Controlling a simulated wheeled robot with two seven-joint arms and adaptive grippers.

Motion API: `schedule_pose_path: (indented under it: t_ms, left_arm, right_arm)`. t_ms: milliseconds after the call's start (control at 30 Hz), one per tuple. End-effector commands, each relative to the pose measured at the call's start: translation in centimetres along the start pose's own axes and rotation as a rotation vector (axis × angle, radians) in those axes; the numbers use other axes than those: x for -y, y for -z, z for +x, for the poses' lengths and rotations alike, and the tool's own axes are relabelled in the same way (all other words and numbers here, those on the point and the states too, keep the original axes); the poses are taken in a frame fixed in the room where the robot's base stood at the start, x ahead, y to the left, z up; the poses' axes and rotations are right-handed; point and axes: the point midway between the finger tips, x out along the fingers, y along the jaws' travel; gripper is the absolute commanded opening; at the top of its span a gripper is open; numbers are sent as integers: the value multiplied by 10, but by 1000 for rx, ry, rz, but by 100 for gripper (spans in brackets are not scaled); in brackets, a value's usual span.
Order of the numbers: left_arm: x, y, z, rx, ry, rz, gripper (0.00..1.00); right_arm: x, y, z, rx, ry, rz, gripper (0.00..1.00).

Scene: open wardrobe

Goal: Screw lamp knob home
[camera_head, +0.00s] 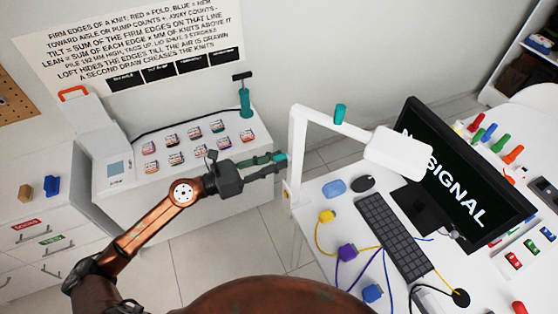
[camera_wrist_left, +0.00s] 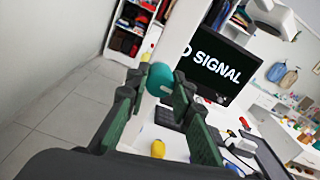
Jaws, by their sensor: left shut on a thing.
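A white desk lamp (camera_head: 297,150) is clamped at the left edge of the white desk, its head (camera_head: 398,152) reaching over to the monitor. A teal knob (camera_wrist_left: 161,78) sits at the lamp's post in the left wrist view. My left gripper (camera_head: 277,163) reaches in from the left, its dark green fingers shut on this knob, one on each side. The fingers partly hide the knob in the head view. A second teal knob (camera_head: 340,113) is on the lamp's upper arm, clear of the gripper. How far the held knob is screwed in I cannot tell. My right gripper is not in view.
A monitor (camera_head: 470,180), keyboard (camera_head: 393,236), mouse (camera_head: 364,183) and coloured cable plugs (camera_head: 348,251) lie on the desk beyond the lamp. A white bench (camera_head: 190,185) with small packets and a teal pump (camera_head: 245,100) stands left. Bare floor lies between.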

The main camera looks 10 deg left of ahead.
Motion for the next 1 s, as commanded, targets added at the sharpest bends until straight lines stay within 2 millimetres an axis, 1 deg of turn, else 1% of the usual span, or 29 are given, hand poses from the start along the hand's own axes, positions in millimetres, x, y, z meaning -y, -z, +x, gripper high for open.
schedule_pose_path:
  t_ms: [33, 100, 400, 433, 700, 900, 1000]
  left_arm:
    - [-1, 2, 0, 0, 0, 21, 0]
    - [-1, 1, 0, 0, -1, 39, 0]
    - [0, 0, 0, 0, -1, 53, 0]
    - [0, 0, 0, 0, -1, 53, 23]
    - [0, 0, 0, 0, -1, 50, 41]
    - [0, 0, 0, 0, -1, 49, 42]
    - [0, 0, 0, 0, -1, 49, 49]
  right_arm:
    - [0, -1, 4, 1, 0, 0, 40]
    - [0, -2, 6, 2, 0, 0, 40]
    - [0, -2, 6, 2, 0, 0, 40]
    - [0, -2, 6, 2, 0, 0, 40]
    - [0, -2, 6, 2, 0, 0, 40]
    - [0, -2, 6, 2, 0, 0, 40]
    - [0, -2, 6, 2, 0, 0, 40]
